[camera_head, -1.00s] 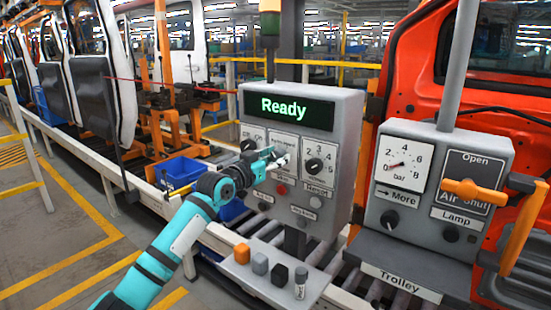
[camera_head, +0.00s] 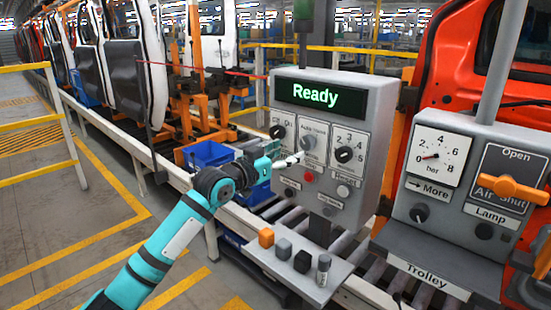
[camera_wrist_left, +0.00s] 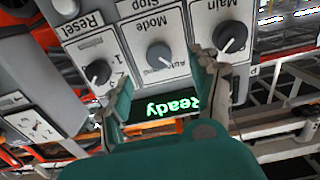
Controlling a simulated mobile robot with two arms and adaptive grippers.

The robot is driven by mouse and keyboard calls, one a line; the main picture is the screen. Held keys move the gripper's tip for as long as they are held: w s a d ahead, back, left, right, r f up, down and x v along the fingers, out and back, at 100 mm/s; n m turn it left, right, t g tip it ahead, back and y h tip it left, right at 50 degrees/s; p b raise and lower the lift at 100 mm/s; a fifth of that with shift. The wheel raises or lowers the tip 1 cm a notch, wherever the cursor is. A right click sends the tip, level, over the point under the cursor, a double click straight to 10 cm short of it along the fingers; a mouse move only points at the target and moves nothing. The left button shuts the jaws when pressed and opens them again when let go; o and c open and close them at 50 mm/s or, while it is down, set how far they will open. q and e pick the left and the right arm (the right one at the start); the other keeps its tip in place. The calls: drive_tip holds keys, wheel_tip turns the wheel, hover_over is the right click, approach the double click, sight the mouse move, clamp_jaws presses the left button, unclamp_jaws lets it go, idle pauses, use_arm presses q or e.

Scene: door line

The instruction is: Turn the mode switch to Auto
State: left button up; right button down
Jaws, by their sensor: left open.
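The mode switch is a round grey knob (camera_head: 309,142) on a white label plate in the middle of the grey control box (camera_head: 278,117). In the left wrist view the box appears upside down, with the mode knob (camera_wrist_left: 160,55) beside the word "Mode". I cannot tell which position it points to. My left gripper (camera_head: 296,158) is in front of the box, just below and left of the mode knob. In the left wrist view its open fingers (camera_wrist_left: 158,88) spread either side below the knob, apart from it and empty. My right gripper is not in view.
The main switch (camera_head: 278,132) is left of the mode knob and a numbered dial (camera_head: 344,154) right. A red button (camera_head: 310,177) sits below. The display (camera_head: 315,92) reads "Ready". A shelf (camera_head: 287,279) with small blocks is below; a gauge panel (camera_head: 443,202) stands right.

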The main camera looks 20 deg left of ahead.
use_arm(q)
drive_tip(key=v, duration=0.4)
drive_tip(key=shift+d, duration=0.1)
drive_tip(key=shift+w+f, duration=0.1)
